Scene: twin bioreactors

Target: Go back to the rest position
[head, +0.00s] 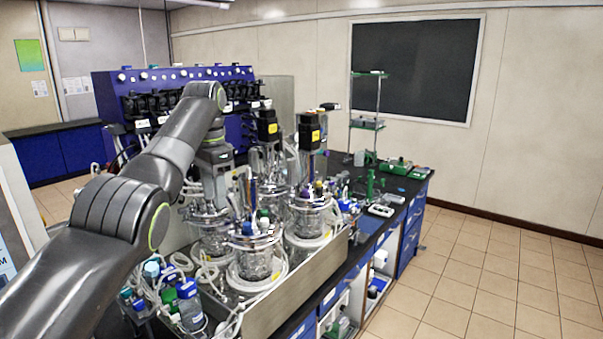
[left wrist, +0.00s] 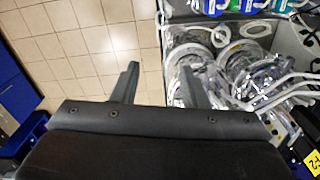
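My left arm reaches in from the left in the head view and bends down at the wrist, in front of the blue pump rack. My left gripper (head: 217,190) points down among the tops of the glass bioreactors (head: 258,262); its fingertips are hard to make out there. In the left wrist view the two fingers of the left gripper (left wrist: 157,84) stand apart with nothing between them. Floor tiles and the bench edge show behind them, and glass vessels (left wrist: 240,70) lie to the right. My right gripper is in neither view.
The blue pump rack (head: 175,80) stands behind the arm. Bottles with blue and green caps (head: 190,305) stand at the near left of the bench. Loose tubing surrounds the vessels. A green stand (head: 378,100) rises at the far end. Tiled floor (head: 480,270) is clear on the right.

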